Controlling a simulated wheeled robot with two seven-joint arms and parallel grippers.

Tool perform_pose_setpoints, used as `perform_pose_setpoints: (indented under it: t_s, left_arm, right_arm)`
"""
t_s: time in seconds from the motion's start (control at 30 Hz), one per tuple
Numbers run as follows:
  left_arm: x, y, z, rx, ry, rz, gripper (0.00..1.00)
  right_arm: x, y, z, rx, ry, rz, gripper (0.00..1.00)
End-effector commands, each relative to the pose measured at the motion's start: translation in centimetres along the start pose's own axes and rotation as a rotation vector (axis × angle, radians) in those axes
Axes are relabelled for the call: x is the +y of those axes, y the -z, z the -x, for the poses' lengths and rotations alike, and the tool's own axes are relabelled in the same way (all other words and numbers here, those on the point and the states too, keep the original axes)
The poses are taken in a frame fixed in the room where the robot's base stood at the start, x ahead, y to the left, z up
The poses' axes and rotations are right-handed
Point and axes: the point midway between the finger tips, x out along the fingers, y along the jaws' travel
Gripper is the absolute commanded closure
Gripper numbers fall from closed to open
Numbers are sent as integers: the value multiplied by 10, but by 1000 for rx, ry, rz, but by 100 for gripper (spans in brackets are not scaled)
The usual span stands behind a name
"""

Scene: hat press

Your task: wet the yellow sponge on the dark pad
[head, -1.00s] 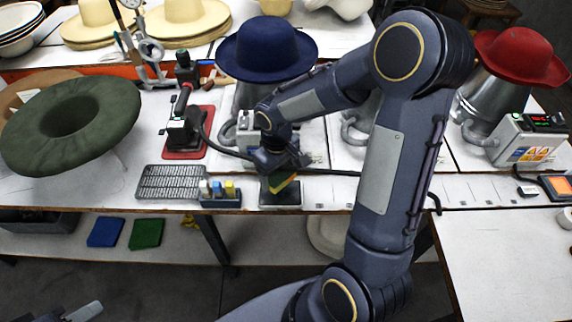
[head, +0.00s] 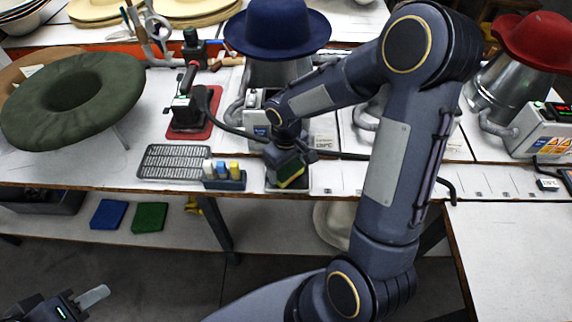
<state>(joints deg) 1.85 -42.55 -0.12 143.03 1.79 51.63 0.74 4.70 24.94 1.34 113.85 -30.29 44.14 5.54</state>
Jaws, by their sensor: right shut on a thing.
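The yellow sponge (head: 293,182) is in my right gripper (head: 290,164), with a thin yellow edge and a green part showing. My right gripper is shut on it, and the fingers hide much of it. The sponge is over the dark pad (head: 273,187), which sits near the front edge of the bench. The sponge covers most of the pad; I cannot tell whether they touch. My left gripper (head: 88,299) is at the bottom left corner, far from the pad. Only part of it shows, with a pale finger.
A small holder (head: 226,184) with blue and yellow blocks and a grey grate (head: 175,163) lie left of the pad. A hand iron (head: 186,112) stands on a red mat. A blue hat (head: 277,28) sits on a metal form behind. A green hat (head: 70,100) is at left.

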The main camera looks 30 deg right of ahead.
Motion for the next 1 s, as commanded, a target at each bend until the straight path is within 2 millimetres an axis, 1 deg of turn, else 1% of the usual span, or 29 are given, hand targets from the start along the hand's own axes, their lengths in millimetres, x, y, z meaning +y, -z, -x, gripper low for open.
perform_pose_setpoints:
  t_s: [0.43,1.0]
  left_arm:
    - [0,0,-1,0,0,0,64]
    - [-3,-3,-6,0,0,0,64]
  right_arm:
    - [0,0,-1,0,0,0,42]
    - [0,0,-8,0,0,0,42]
